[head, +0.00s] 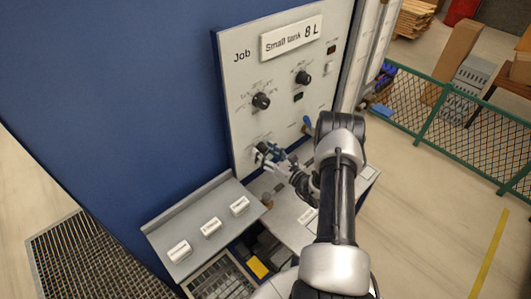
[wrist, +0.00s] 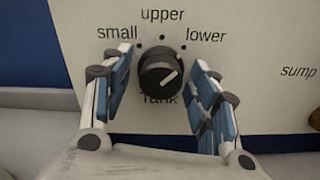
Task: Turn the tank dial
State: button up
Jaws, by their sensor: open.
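The tank dial (wrist: 160,72) is a round black knob on the pale panel, above the partly hidden word "Tank". Its white pointer line slants to the upper right, roughly toward the "lower" mark; "small" is at upper left and "upper" at the top. My gripper (wrist: 161,66) is open, with one blue-padded finger on each side of the knob. A gap shows at the left finger; the right finger is close to the knob, and I cannot tell if it touches. In the head view, my gripper (head: 270,152) is at the panel's lower part and partly hides the dial.
A sign (head: 291,38) on the panel reads "Small tank 8 L" beside "Job". Two other black knobs, left (head: 261,101) and right (head: 303,78), sit above. A blue handle (head: 307,122) is to the right. A grey shelf (head: 190,222) with white labelled blocks stands below left.

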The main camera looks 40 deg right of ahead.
jog(key=shift+c, duration=0.3)
jog(key=c, duration=1)
jog(key=shift+n+b, duration=0.3)
jog(key=shift+b, duration=0.15)
jog(key=n+b, duration=0.3)
jog(key=shift+d+f, duration=0.1)
jog(key=shift+f, duration=0.05)
jog(key=n+b, duration=0.5)
jog(key=shift+b, duration=0.4)
jog(key=n+b, duration=0.5)
jog(key=b, duration=0.2)
jog(key=shift+n, duration=0.4)
jog(key=n+b, duration=0.3)
jog(key=b, duration=0.2)
jog(key=shift+r+n, duration=0.25)
jog(key=shift+n, duration=0.15)
